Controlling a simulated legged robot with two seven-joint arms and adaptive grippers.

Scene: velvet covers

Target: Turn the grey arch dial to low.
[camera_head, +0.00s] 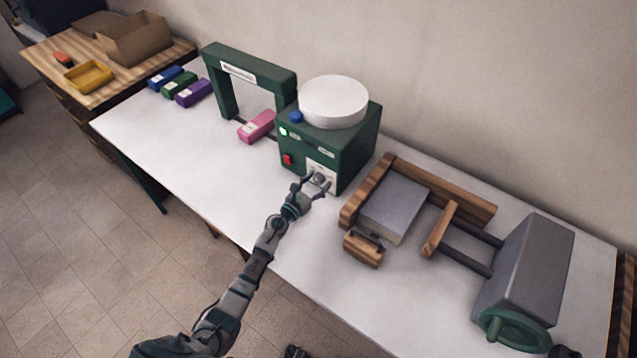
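The grey dial (320,178) sits on a pale plate low on the front of a green machine (357,150). Its pointer setting and the markings on the plate are too small to read. My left gripper (317,183) is at the dial, with its fingers spread on either side of it. I cannot tell whether the fingers touch the dial. The green arch (281,78) stands to the left of the machine and joins it. My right gripper does not show clearly.
A red switch (287,159), a green light and a blue knob (296,117) are on the machine. A pink block (257,126) lies under the arch. A wooden-jawed vise (525,268) stands at right. Bare white tabletop (205,150) lies at left.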

